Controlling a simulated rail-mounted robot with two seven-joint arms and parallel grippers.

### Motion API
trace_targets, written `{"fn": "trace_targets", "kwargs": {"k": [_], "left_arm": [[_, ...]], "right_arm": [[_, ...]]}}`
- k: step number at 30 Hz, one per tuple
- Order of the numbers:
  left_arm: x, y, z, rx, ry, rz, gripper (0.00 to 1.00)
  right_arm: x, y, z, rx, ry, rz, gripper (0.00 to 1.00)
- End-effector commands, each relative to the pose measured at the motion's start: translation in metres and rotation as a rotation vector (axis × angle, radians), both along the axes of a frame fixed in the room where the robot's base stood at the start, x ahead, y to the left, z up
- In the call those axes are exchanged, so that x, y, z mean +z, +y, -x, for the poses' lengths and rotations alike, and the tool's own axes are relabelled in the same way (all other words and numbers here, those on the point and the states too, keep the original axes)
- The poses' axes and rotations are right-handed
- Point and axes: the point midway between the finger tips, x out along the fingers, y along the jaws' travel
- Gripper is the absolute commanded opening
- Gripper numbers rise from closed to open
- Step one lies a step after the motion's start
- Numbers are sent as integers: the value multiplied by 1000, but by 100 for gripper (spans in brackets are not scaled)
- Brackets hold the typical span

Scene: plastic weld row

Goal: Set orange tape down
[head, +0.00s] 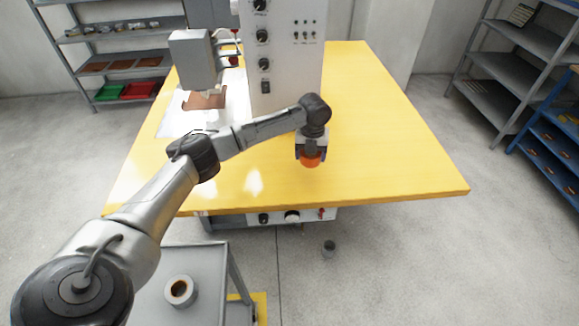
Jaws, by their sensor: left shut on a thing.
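The orange tape (311,161) is a small orange roll at the end of my left arm. My left gripper (311,153) is shut on it, pointing down over the front middle of the yellow table (400,150). The gripper hides the roll's upper part. I cannot tell whether the roll touches the table top or hangs just above it. My right gripper is not in view.
A machine with a knobbed panel (287,60) stands on the table behind the gripper. The table's right side is clear. A grey cart (208,270) with a tape roll (180,290) stands in front. Shelves (120,48) line the back.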

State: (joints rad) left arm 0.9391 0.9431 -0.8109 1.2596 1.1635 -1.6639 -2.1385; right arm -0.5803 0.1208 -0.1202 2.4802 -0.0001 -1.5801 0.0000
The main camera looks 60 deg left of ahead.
Motion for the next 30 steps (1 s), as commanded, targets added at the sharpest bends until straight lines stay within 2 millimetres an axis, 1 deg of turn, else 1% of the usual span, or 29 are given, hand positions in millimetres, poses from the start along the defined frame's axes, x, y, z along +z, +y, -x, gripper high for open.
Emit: {"fn": "trace_targets", "kwargs": {"k": [1, 6, 9, 12, 16, 21, 23, 30], "left_arm": [[-12, 12, 5, 5, 2, -3, 45], [-31, 43, 16, 5, 0, -1, 45], [-40, 58, 21, 4, 1, -1, 45], [-46, 68, 25, 3, 0, 0, 45], [-49, 75, 27, 1, 0, 0, 45], [-53, 77, 28, 0, 0, 0, 45], [-59, 77, 28, 1, 0, 0, 45], [-89, 77, 28, 1, 0, 0, 45]], "right_arm": [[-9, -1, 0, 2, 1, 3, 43], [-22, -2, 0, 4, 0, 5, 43], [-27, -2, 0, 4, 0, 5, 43], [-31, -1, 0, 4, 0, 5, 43], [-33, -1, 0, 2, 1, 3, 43], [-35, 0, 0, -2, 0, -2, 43], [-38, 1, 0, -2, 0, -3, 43], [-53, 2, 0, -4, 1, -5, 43]]}}
